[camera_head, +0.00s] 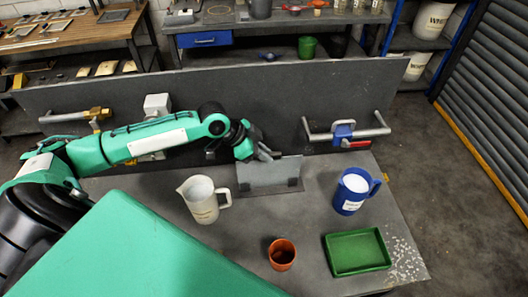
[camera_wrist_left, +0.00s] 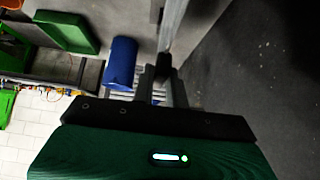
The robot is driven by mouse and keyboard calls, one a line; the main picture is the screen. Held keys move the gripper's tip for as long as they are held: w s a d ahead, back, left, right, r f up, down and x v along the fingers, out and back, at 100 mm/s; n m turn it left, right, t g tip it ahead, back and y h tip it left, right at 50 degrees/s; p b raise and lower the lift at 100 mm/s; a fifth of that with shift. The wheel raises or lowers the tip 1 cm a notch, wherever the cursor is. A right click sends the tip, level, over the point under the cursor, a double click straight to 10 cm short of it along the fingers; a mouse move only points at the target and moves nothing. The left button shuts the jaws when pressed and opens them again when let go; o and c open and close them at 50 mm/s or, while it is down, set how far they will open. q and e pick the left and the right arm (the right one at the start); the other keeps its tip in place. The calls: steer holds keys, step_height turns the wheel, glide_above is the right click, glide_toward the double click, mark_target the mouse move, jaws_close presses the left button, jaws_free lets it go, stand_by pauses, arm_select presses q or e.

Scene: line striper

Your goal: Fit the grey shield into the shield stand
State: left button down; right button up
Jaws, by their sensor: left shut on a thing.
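The grey shield (camera_head: 269,173) is a flat grey plate standing near-upright on the dark bench, in front of the back panel. My left gripper (camera_head: 267,153) is shut on its upper edge. In the left wrist view the shield (camera_wrist_left: 173,28) shows nearly edge-on, running up from between the fingers (camera_wrist_left: 162,88). The dark shield stand (camera_head: 293,184) shows low along the shield's bottom edge. I cannot tell whether the shield is fully seated in it. My right gripper is not in view.
A white jug (camera_head: 202,201) stands left of the shield and a blue jug (camera_head: 351,191) right of it. A terracotta cup (camera_head: 282,254) and a green tray (camera_head: 357,251) are nearer the front. The back panel (camera_head: 270,97) carries metal handles on both sides.

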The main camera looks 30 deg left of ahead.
arm_select(q)
steer(key=shift+f, duration=0.2)
steer(key=c, duration=1)
jaws_free()
steer(key=shift+p+v, duration=1.85)
steer(key=shift+v, duration=0.45)
steer(key=shift+p+v, duration=0.8)
steer(key=shift+v, duration=0.4)
steer(key=shift+f, duration=0.1)
